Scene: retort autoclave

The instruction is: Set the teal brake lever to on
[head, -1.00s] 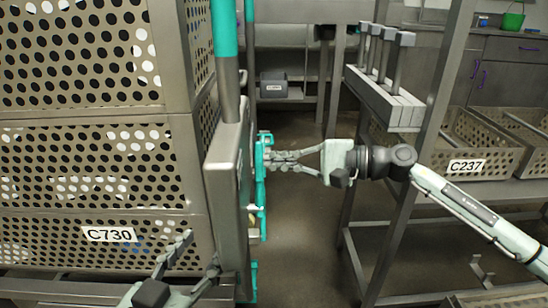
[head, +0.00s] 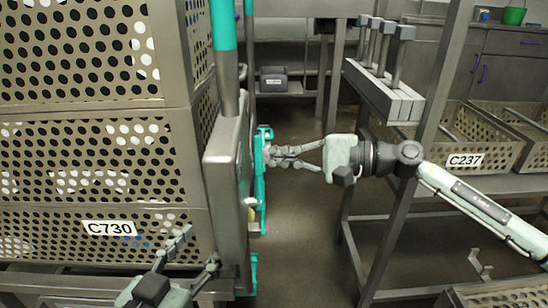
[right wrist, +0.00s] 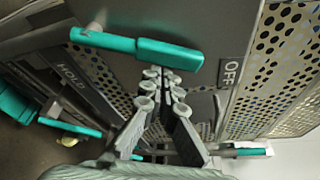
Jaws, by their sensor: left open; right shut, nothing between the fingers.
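The teal brake lever (right wrist: 168,53) lies across the upper part of the right wrist view, its right end beside a plate marked OFF (right wrist: 229,72). In the head view, teal parts (head: 261,175) show at the edge of the grey panel, but I cannot tell which is the lever. My right gripper (head: 270,156) is shut and empty beside these teal parts. In the right wrist view its fingertips (right wrist: 163,80) are together just below the lever; whether they touch it I cannot tell. My left gripper (head: 200,246) is open and empty in front of the basket marked C730.
The perforated basket stack (head: 90,185) and grey panel (head: 222,165) fill the left. A metal rack (head: 425,130) with a basket marked C237 (head: 465,160) stands right. A HOLD plate (right wrist: 70,75) and another teal bar (right wrist: 70,127) show in the right wrist view. Floor is clear between.

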